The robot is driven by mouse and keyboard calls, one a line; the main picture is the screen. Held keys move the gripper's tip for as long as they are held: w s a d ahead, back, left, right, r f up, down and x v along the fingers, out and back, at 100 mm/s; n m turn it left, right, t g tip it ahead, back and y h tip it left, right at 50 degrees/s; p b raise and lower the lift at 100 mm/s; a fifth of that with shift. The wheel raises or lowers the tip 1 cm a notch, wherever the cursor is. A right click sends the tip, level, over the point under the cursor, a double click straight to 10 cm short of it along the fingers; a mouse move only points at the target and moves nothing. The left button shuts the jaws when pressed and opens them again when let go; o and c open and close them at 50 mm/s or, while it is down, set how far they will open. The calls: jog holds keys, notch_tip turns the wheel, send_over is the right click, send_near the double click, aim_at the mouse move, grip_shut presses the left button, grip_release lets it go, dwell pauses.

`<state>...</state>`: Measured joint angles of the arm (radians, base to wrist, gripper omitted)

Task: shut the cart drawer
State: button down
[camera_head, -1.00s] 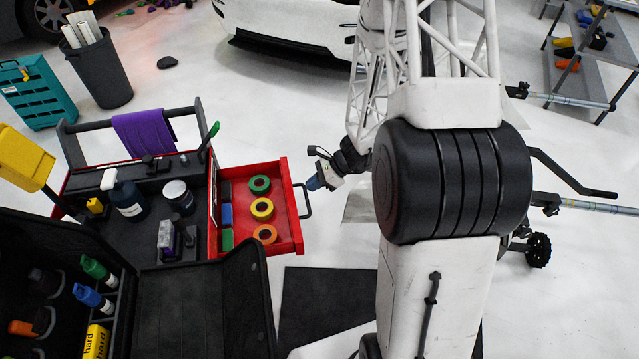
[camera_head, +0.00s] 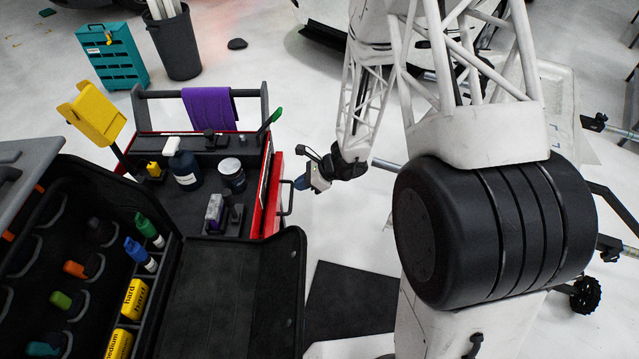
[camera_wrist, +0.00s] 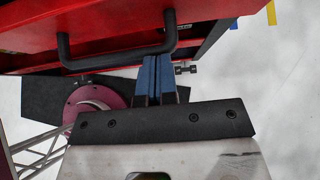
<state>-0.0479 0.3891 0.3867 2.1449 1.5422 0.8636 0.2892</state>
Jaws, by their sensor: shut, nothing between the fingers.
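The red cart drawer (camera_head: 273,197) is almost fully in, with its front close to the cart's side and a narrow gap at most. Its contents do not show. Its black bar handle (camera_head: 288,200) faces right. In the wrist view the red drawer front (camera_wrist: 120,40) and the black handle (camera_wrist: 116,60) fill the top. My gripper (camera_head: 297,184) is shut and empty, its blue fingers (camera_wrist: 155,72) together at the right end of the handle. They are at or against the handle; exact contact is hard to tell.
An open black case (camera_head: 245,285) with bottles stands in front. A dark mat (camera_head: 350,300) lies on the floor, otherwise clear between cart and arm.

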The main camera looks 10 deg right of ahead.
jog(key=shift+w+a, duration=0.15)
jog(key=shift+a, duration=0.8)
jog(key=shift+w+a, duration=0.1)
jog(key=shift+a, duration=1)
send_near(281, 187)
jog(key=d+r, duration=0.1)
jog(key=d, duration=0.6)
jog(key=shift+s, duration=0.45)
